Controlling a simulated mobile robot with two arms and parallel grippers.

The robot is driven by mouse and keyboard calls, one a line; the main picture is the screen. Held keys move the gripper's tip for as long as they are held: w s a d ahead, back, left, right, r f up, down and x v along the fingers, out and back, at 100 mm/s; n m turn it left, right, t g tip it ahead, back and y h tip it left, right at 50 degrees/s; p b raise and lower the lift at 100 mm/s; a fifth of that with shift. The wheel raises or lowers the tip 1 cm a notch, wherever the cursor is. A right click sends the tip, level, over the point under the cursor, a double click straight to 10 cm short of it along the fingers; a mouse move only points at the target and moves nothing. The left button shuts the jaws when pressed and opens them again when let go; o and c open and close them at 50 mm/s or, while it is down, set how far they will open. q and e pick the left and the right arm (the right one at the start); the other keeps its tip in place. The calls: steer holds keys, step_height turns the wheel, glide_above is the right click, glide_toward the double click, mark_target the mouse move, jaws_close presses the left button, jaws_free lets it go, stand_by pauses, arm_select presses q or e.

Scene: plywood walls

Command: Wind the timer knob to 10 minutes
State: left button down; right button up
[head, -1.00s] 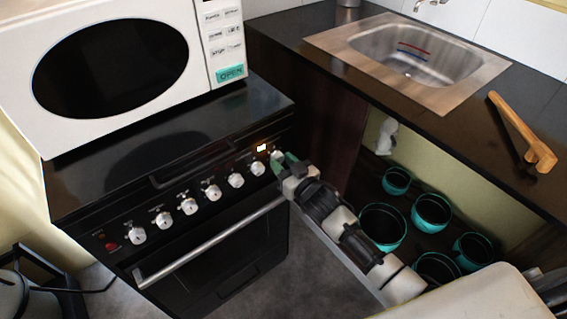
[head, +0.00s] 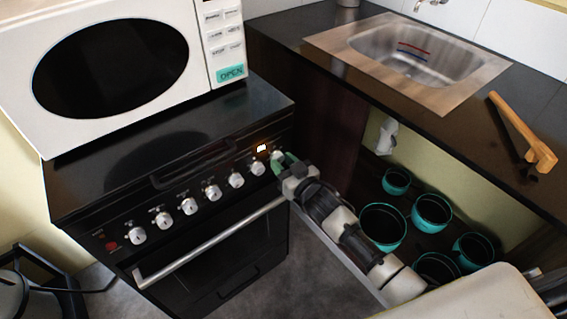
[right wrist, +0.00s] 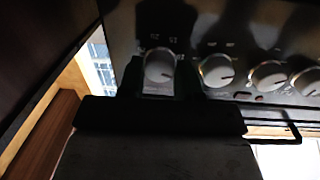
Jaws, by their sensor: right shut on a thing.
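My left gripper is not in view.
Several more silver knobs (head: 189,206) line the panel to the left, above the oven handle (head: 210,242). A white microwave (head: 205,60) stands on the stove. A counter with a sink (head: 330,40) and several teal pots (head: 383,226) are at the right.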

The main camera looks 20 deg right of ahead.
steer(key=o, duration=0.9)
steer(key=v, duration=1.1)
steer(key=shift+w, duration=0.1)
